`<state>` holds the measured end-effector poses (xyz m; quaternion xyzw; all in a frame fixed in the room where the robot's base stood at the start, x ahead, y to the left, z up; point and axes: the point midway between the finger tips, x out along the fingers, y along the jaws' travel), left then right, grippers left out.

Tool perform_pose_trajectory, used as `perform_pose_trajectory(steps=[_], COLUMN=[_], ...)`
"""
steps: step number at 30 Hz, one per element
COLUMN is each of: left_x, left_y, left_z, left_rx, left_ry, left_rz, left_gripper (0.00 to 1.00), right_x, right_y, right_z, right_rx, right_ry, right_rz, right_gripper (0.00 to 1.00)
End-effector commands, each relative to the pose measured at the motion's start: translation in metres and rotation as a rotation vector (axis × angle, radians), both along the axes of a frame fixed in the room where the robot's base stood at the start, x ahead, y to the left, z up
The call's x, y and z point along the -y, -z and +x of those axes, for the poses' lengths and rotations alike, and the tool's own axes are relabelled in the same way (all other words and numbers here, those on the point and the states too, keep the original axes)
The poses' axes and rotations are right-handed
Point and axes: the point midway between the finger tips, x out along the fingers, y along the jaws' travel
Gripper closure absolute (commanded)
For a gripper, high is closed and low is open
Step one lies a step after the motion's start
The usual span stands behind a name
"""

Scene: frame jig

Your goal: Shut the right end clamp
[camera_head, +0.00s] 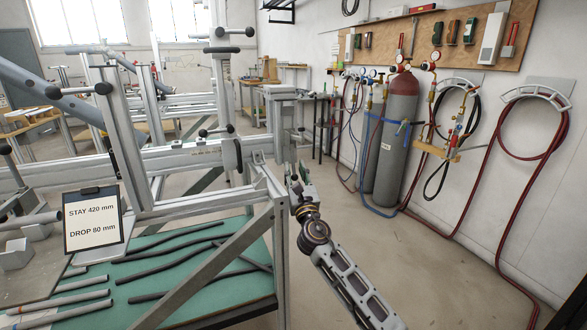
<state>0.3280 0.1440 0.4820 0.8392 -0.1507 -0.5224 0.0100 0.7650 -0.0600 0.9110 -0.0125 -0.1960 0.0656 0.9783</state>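The frame jig (190,157) is a grey metal rail and post structure across the left and middle. My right gripper (294,176) is beside the right end of the jig, low and close to the end piece. Its fingers are small and dark, and I cannot tell their opening or any contact. My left gripper is out of view.
A clipboard (93,219) reading "STAY 420 mm, DROP 80 mm" hangs at the left front. A green shelf (180,297) under the jig holds several dark tubes. Gas cylinders (397,135) and coiled hoses stand by the right wall. The floor at right is free.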

Motion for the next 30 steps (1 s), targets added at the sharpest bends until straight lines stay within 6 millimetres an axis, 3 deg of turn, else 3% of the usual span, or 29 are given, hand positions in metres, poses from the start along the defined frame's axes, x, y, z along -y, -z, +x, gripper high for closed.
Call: perform_pose_trajectory(steps=[9, 23, 30], left_x=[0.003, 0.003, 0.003], left_y=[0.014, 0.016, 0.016], left_z=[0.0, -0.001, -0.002], left_rx=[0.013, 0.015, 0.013], left_ry=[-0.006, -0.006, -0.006], left_rz=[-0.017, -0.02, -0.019], left_gripper=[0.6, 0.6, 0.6], right_x=[-0.003, -0.004, -0.004], right_y=[-0.008, -0.011, -0.011], right_z=[0.021, 0.025, 0.025], right_rx=[0.001, 0.0, 0.0], right_ry=[-0.001, -0.001, -0.001], right_rz=[0.0, 0.0, 0.0], right_gripper=[0.69, 0.69, 0.97])
